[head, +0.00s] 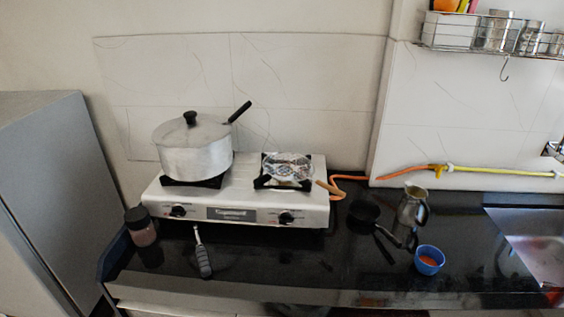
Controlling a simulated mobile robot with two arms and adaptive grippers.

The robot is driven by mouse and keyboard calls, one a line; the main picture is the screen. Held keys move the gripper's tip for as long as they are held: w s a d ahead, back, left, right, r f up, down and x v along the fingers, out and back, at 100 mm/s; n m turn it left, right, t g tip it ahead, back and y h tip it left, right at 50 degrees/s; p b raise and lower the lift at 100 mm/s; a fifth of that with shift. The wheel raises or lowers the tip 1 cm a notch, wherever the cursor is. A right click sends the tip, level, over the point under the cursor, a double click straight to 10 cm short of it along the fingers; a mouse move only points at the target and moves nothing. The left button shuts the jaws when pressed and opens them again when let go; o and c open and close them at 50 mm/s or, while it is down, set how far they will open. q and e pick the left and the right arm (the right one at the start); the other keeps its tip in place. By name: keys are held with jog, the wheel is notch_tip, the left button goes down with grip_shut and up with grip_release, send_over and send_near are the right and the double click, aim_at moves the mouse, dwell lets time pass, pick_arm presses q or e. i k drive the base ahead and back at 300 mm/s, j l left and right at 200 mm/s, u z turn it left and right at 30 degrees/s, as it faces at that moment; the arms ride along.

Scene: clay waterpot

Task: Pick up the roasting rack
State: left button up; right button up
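The roasting rack (288,166) looks like a round wire mesh lying on the right burner of the white gas stove (258,214). A short light-brown handle (328,189) sticks out from it to the lower right, over the stove's right edge. Nothing covers the rack. Neither of my grippers shows in the head view.
A large lidded silver pot (194,152) stands on the left burner. An orange hose runs behind.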

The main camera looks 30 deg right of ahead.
aim_at(341, 194)
jog(key=i+l+z, duration=0.1)
jog(key=z, duration=0.25)
jog(key=i+z, duration=0.2)
jog(key=z, duration=0.15)
jog(key=i+z, duration=0.2)
jog(key=z, duration=0.15)
